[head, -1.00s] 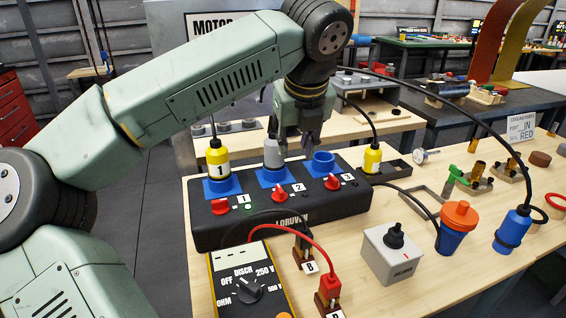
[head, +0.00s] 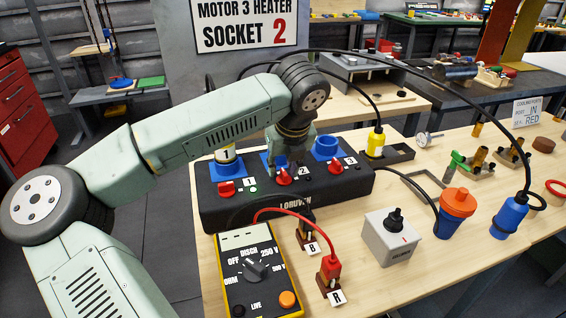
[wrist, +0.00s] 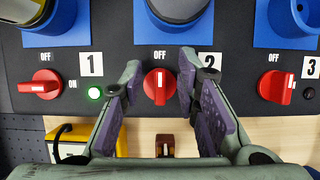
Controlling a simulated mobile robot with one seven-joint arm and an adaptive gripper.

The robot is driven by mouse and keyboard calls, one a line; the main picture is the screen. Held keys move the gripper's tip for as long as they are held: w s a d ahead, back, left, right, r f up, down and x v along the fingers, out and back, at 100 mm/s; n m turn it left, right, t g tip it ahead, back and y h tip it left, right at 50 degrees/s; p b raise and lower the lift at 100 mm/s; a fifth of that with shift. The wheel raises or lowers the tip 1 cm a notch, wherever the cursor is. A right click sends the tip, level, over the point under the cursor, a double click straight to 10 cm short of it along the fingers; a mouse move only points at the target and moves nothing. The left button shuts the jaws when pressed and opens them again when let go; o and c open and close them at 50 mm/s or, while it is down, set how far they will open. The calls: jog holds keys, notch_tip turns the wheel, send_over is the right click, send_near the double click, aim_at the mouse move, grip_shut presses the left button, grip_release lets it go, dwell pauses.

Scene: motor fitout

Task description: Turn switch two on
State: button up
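The black socket box (head: 310,212) stands on the bench with three red knobs. The switch two knob (wrist: 160,85) is upright, in line with its OFF label, between my fingertips. My gripper (wrist: 159,76) is open around it, with a gap on the left; contact on the right is unclear. In the head view the knob (head: 284,178) is just below my gripper (head: 282,160). The ON label and lamp of switch two are hidden by a finger. Switch one's knob (wrist: 40,84) lies sideways towards ON, its lamp (wrist: 95,93) lit green. Switch three's knob (wrist: 275,87) is near upright, under OFF.
A grey plug (wrist: 178,8) sits in socket two, a yellow plug (head: 226,155) in socket one; socket three (head: 325,147) is empty. The yellow meter (head: 232,240), probe B (head: 306,232), red probe R (head: 329,275) and grey switch box (head: 392,238) stand in front. A sign (head: 247,30) reads socket 2.

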grip_shut()
dwell(0.3)
jog(key=shift+f+b, duration=0.1)
jog(key=shift+b, duration=0.3)
jog(key=m+h+b, duration=0.1)
jog(key=m+b, duration=0.1)
jog(key=b, duration=0.1)
jog(key=shift+d+f+m, duration=0.1)
jog(key=shift+f+m, duration=0.05)
jog(key=shift+m, duration=0.25)
jog(key=m+h+b, duration=0.1)
jog(key=m, duration=0.1)
jog(key=m+b, duration=0.2)
jog(key=shift+d+r+h, duration=0.1)
jog(key=shift+r+h, duration=0.1)
jog(key=shift+h, duration=0.2)
jog(key=m+h, duration=0.1)
jog(key=m, duration=0.2)
jog(key=m+g+h, duration=0.1)
jog(key=m, duration=0.1)
jog(key=shift+d+r+m, duration=0.15)
jog(key=shift+d+m, duration=0.05)
jog(key=shift+m, duration=0.2)
jog(key=shift+s+d+m+g+h+p, duration=0.1)
jog(key=shift+m+g+h+p, duration=0.25)
jog(key=shift+m, duration=0.95)
jog(key=shift+s+m+g+h+p, duration=0.15)
jog(key=shift+m+g, duration=0.3)
jog(key=shift+m, duration=0.85)
